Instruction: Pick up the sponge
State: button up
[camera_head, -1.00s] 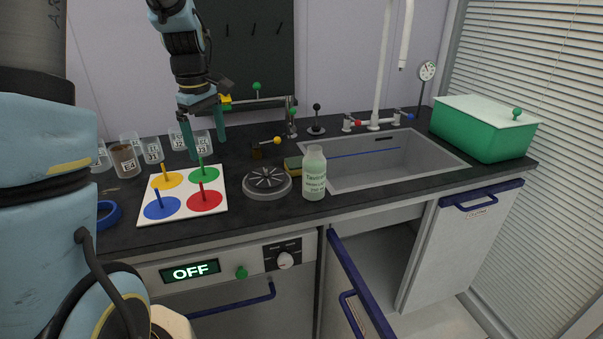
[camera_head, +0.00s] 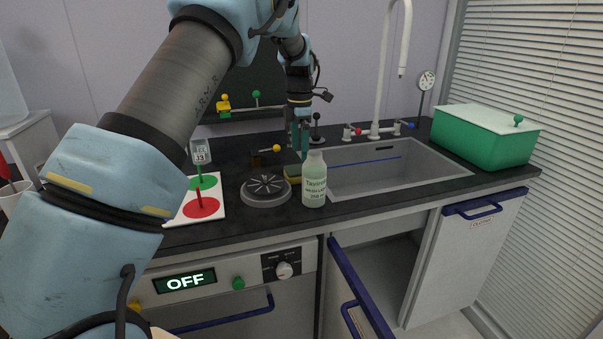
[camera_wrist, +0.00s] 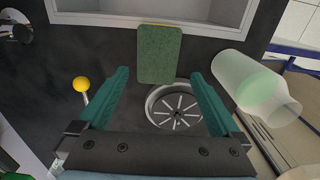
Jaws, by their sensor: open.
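The sponge (camera_wrist: 159,55) shows its green face in the wrist view, at the top middle, just beyond and between my fingertips. In the head view the sponge (camera_head: 292,174) lies on the dark counter by the sink's left edge, partly hidden behind the bottle. My gripper (camera_wrist: 160,78) is open and empty, with a teal finger on each side in the wrist view. In the head view my gripper (camera_head: 299,150) points down above and behind the sponge. I cannot tell the exact height between them.
A white-green bottle (camera_head: 314,180) stands right in front of the sponge, and a round grey drain-like disc (camera_head: 266,188) lies to its left. A yellow-knobbed lever (camera_head: 276,148) stands behind. The sink (camera_head: 400,165) is to the right, with a green box (camera_head: 482,140) beyond.

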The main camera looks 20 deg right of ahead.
jog(key=shift+w+d+f+p, duration=0.15)
jog(key=shift+f+p, duration=0.35)
jog(key=shift+f, duration=0.95)
jog(key=shift+d+f+p, duration=0.15)
jog(key=shift+f+p, duration=0.3)
jog(key=shift+f, duration=1)
jog(key=c, duration=1.3)
notch_tip(320, 180, up, 10)
jog(key=shift+r+b, duration=0.1)
jog(key=shift+b, duration=1)
